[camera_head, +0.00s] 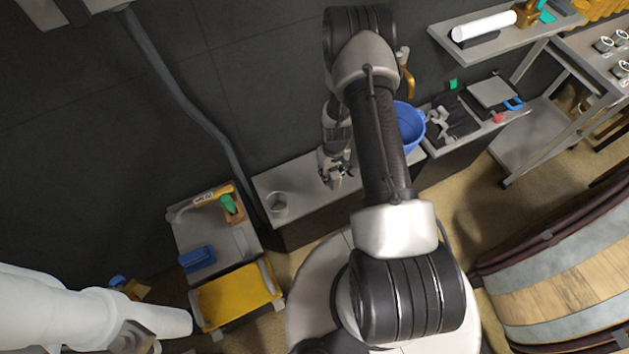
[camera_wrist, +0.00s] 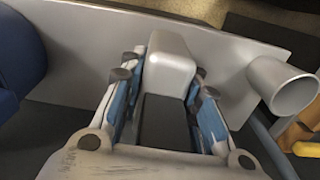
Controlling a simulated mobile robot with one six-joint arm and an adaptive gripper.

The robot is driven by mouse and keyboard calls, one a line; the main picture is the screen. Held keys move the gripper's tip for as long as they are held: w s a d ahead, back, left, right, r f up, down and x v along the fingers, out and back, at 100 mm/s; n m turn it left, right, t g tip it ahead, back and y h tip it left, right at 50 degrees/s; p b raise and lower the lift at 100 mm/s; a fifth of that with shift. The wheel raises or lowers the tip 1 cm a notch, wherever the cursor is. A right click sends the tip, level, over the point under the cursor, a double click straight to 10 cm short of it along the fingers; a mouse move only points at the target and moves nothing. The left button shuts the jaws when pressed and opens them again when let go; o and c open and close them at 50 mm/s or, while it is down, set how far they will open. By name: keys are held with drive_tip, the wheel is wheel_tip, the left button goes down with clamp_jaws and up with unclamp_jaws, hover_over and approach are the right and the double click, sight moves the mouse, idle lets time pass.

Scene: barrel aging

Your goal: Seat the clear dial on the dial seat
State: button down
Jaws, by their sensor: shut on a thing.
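My gripper (camera_head: 335,180) is above the grey bench (camera_head: 302,183). In the wrist view my gripper (camera_wrist: 167,95) has its blue-padded fingers on either side of a grey, round-edged block (camera_wrist: 170,62) with a dark lower part, and is shut on it. I cannot tell whether this block is the clear dial. A hollow, pale grey cup-like cylinder (camera_head: 277,203) stands on the bench to the left of my gripper. It also shows at the right of the wrist view (camera_wrist: 284,86). I cannot make out with certainty a clear dial or the dial seat.
A blue bucket (camera_head: 409,126) stands to the right of my gripper, partly behind my arm. A yellow-topped cart (camera_head: 237,297) with a blue item (camera_head: 197,259) is at lower left. A large barrel (camera_head: 560,290) is at lower right. The bench between gripper and cylinder looks clear.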

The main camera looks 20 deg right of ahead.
drive_tip(key=shift+f+b, duration=0.9)
drive_tip(key=shift+f, duration=2.6)
drive_tip(key=shift+f, duration=0.15)
drive_tip(key=c, duration=1.2)
unclamp_jaws()
